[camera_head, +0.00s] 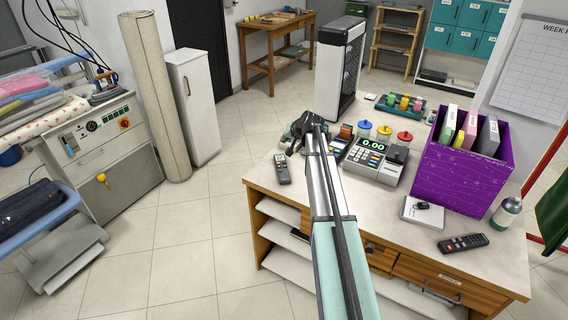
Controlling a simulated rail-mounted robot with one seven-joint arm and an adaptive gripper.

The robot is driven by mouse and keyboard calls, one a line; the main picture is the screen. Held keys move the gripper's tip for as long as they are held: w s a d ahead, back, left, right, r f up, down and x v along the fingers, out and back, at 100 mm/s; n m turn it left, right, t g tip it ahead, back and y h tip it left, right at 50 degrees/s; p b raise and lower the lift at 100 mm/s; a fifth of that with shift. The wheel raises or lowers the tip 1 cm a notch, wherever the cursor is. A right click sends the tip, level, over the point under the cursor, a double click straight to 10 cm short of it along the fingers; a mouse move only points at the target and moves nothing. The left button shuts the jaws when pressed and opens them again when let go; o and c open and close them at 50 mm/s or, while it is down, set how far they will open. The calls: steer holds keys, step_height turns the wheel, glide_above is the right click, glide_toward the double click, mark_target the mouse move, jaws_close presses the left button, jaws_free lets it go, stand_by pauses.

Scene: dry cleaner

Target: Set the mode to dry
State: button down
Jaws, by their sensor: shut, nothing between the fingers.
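My arm reaches away over the counter, and my gripper (305,128) is at its far end, shut and empty. It is above the counter's left part, beyond a grey handheld remote (283,169) lying near the left edge. A black remote (463,242) with a red button lies at the counter's front right. A tall white appliance with a dark grille (339,68) stands behind the gripper. At the left, a grey pressing machine (105,140) has a panel with a dial, a red switch and a yellow knob. No mode label is readable on any of these.
A rolled carpet (153,95) and white cabinet (195,105) stand left. Tiled floor is clear between.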

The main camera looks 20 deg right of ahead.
mark_target(285, 162)
steer(key=shift+f, duration=0.15)
steer(key=shift+f+b, duration=1.9)
steer(key=shift+f, duration=2.4)
steer(key=shift+f+b, duration=0.4)
steer(key=shift+f, duration=0.35)
steer(key=shift+r, duration=0.8)
steer(key=shift+r+p, duration=0.95)
steer(key=shift+r, duration=1.55)
